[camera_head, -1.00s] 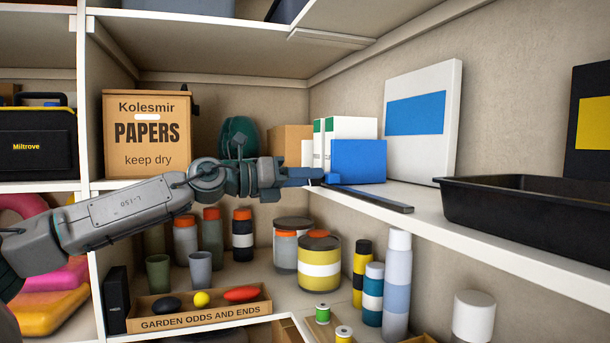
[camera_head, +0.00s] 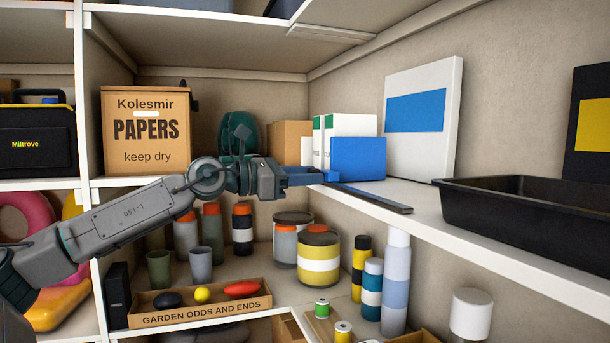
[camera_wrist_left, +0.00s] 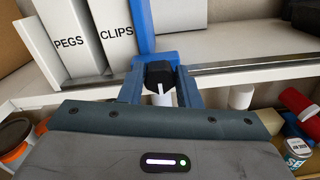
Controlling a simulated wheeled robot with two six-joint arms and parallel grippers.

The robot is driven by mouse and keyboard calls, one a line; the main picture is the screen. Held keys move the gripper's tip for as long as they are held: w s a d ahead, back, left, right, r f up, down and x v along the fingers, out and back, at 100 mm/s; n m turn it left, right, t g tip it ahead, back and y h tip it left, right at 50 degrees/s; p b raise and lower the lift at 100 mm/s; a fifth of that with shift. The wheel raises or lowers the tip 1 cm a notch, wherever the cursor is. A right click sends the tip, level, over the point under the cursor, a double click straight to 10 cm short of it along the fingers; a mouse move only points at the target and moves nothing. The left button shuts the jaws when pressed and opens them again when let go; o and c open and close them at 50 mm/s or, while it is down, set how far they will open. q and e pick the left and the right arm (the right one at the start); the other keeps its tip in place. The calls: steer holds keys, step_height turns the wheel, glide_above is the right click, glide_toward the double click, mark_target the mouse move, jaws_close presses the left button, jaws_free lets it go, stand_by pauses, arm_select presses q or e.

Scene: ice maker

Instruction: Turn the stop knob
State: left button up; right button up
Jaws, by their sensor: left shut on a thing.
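A black knob (camera_wrist_left: 159,74) shows in the left wrist view, between the two blue fingers of my left gripper (camera_wrist_left: 160,88). The fingers are shut on it. A pale piece shows just below the knob, and a blue block (camera_wrist_left: 152,58) stands directly behind it. In the head view my left gripper (camera_head: 312,177) reaches in from the left to the shelf's front edge, at the near-left end of a dark rail (camera_head: 368,198). The knob is hidden by the fingers there. My right gripper is not in view.
A blue box (camera_head: 358,159) and white binders (camera_head: 345,128) stand just behind the rail. A black tray (camera_head: 530,217) lies to the right on the same shelf. Below are a yellow jar (camera_head: 319,258), bottles, and a cardboard box of odds and ends (camera_head: 200,304).

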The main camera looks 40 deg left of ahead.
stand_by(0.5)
arm_select(q)
steer(key=o, duration=1)
